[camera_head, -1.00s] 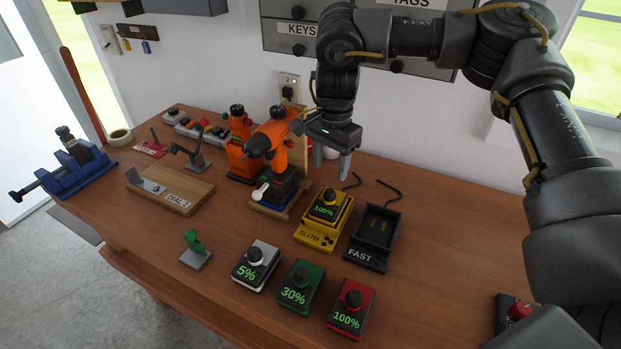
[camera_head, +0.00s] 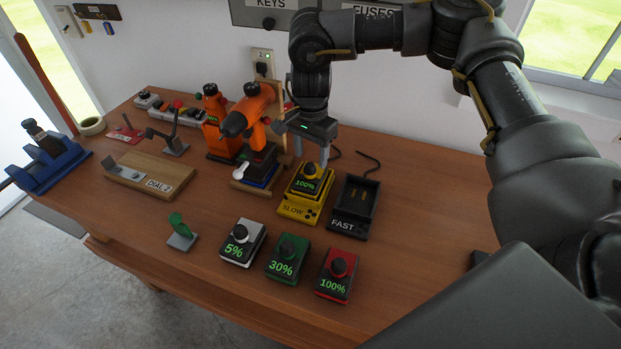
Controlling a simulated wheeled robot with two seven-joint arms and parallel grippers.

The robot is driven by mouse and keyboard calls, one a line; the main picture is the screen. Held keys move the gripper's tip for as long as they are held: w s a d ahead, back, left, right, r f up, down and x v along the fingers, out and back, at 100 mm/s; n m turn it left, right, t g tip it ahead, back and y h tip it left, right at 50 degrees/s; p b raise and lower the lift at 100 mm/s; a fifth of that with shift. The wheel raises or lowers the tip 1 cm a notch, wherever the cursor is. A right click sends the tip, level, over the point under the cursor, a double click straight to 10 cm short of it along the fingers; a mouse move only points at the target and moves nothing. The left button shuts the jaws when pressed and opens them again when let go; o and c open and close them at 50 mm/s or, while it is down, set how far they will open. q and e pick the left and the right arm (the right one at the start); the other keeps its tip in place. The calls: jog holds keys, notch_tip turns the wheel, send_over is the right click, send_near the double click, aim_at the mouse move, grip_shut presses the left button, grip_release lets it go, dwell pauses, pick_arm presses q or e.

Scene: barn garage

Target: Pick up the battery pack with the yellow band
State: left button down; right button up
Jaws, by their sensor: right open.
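The battery pack with the yellow band (camera_head: 307,184) sits in the yellow SLOW charger (camera_head: 299,209). It has a dark knob on top and a green 100% display. My right gripper (camera_head: 311,157) points down just above and behind the pack, its two fingers apart with nothing between them. I cannot tell whether a fingertip touches the pack. My left gripper is not in view.
The black FAST charger (camera_head: 350,224) stands empty to the right. White 5% (camera_head: 236,250), green 30% (camera_head: 282,267) and red 100% (camera_head: 333,285) packs stand in front. An orange drill (camera_head: 252,111) stands close on the left.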

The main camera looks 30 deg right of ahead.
aim_at(310, 164)
jog(key=f+p, duration=0.1)
jog(key=f, duration=0.3)
jog(key=shift+w+f, duration=0.15)
jog(key=shift+w, duration=0.05)
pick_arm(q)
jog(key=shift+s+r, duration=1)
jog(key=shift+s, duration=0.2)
pick_arm(e)
jog(key=shift+s, duration=0.1)
jog(key=shift+c, duration=0.4)
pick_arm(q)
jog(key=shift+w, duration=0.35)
pick_arm(e)
grip_shut()
